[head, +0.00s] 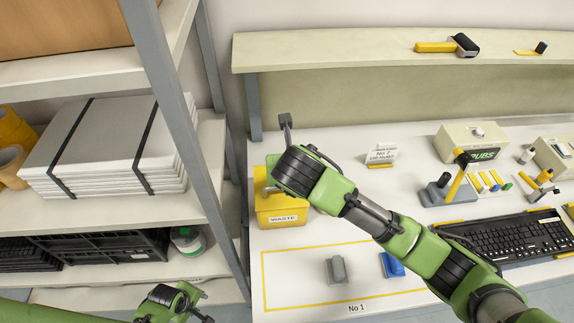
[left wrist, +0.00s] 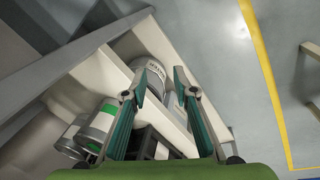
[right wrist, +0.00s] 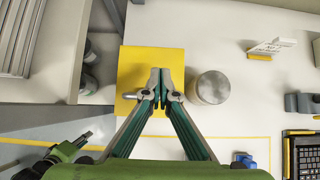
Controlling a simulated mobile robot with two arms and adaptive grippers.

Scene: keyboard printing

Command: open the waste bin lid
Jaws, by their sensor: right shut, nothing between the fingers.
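The yellow waste bin (head: 280,207) with a WASTE label stands at the left end of the white table, partly hidden by my right arm. In the right wrist view its flat yellow lid (right wrist: 170,58) looks closed. A small grey bar (right wrist: 130,96) shows on the lid beside the fingers. My right gripper (right wrist: 160,74) is shut and empty over the lid; I cannot tell whether it touches. My left gripper (left wrist: 162,72) is open and empty, low beside the shelf rack, away from the bin; it shows at the bottom of the head view (head: 192,303).
The shelf rack (head: 165,85) stands close left of the bin. A silver cylinder (right wrist: 210,87) stands right of it. A grey block (head: 336,270) and blue block (head: 391,264) lie in a yellow-outlined area. The keyboard (head: 512,236) is at right.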

